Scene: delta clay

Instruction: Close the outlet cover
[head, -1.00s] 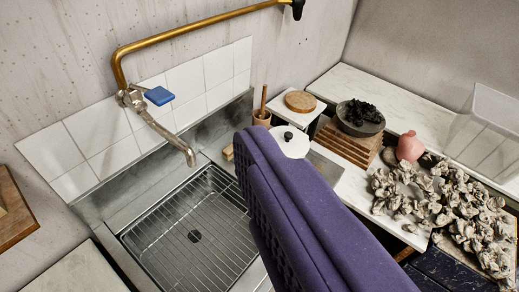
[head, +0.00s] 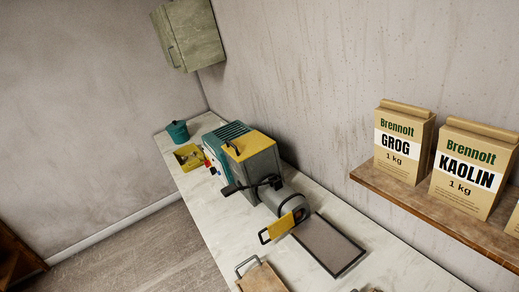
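A teal and grey machine with a yellow top (head: 240,160) stands on the pale marble counter in the middle of the view. A grey barrel (head: 287,200) sticks out of its near end, with black clamps around it. A yellow plate with a black handle, which looks like the outlet cover (head: 281,225), sits at the barrel's near end, above a dark-framed board. It seems to stand at an angle to the barrel, but I cannot tell how far it is open. The barrel's mouth is not clearly seen. My gripper is out of view.
A wooden board with a metal handle (head: 262,278) lies at the counter's front edge. A yellow tray (head: 189,157) and a teal pot (head: 177,131) stand behind the machine. A wall shelf (head: 440,218) with bags juts out at right. Open floor lies left.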

